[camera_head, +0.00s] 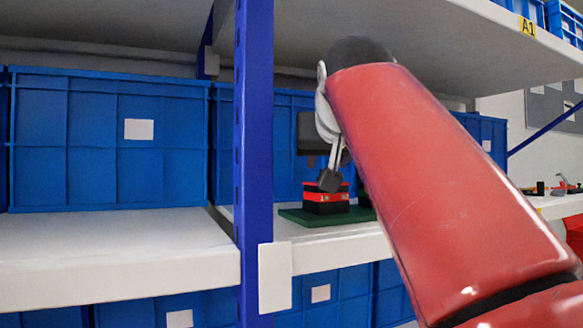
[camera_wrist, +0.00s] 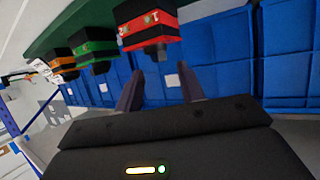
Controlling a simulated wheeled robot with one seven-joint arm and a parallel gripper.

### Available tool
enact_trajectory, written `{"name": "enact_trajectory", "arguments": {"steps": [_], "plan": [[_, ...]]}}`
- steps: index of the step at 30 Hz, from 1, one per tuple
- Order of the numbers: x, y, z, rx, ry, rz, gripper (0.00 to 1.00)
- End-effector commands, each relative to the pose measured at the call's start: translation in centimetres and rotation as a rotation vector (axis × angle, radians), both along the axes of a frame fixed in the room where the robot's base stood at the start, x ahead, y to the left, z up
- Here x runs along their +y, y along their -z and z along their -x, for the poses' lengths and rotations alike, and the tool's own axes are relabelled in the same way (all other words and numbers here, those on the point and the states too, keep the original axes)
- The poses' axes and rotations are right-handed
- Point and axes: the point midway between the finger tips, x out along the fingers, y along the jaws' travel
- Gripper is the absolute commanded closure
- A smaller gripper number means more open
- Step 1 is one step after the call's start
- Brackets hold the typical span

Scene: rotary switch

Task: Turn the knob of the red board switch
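The red board switch (camera_head: 326,197) is a black block with a red band on a green base (camera_head: 300,217) on the shelf. In the wrist view the red switch (camera_wrist: 148,22) shows sideways at the top, with white marks on its red face. Its small dark knob (camera_wrist: 156,52) sticks out toward my gripper (camera_wrist: 160,70). The two fingers are spread apart with a clear gap between them. The knob lies just beyond the fingertips, roughly in line with the gap; contact cannot be told. In the head view my gripper (camera_head: 330,180) is above the red switch, partly hidden by my red arm.
A green-banded switch (camera_wrist: 95,50) and an orange-banded switch (camera_wrist: 60,60) stand in a row beside the red one. Blue crates (camera_head: 108,140) line the shelf behind. A blue upright (camera_head: 252,150) stands left of the switch, and another shelf (camera_head: 450,35) hangs above.

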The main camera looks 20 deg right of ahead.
Motion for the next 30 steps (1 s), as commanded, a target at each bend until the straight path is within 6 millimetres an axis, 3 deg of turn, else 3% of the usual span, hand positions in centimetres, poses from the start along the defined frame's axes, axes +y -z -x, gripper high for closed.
{"name": "enact_trajectory", "arguments": {"steps": [6,16,25,30], "plan": [[-0.9,1.0,-2.2,0.001,0.001,0.000,0.61],[-1.0,1.1,-2.6,-0.001,0.001,0.000,0.61],[-1.0,1.1,-2.6,0.000,0.000,-0.001,0.99],[-0.9,1.2,-2.6,0.000,-0.002,-0.001,1.00]]}}
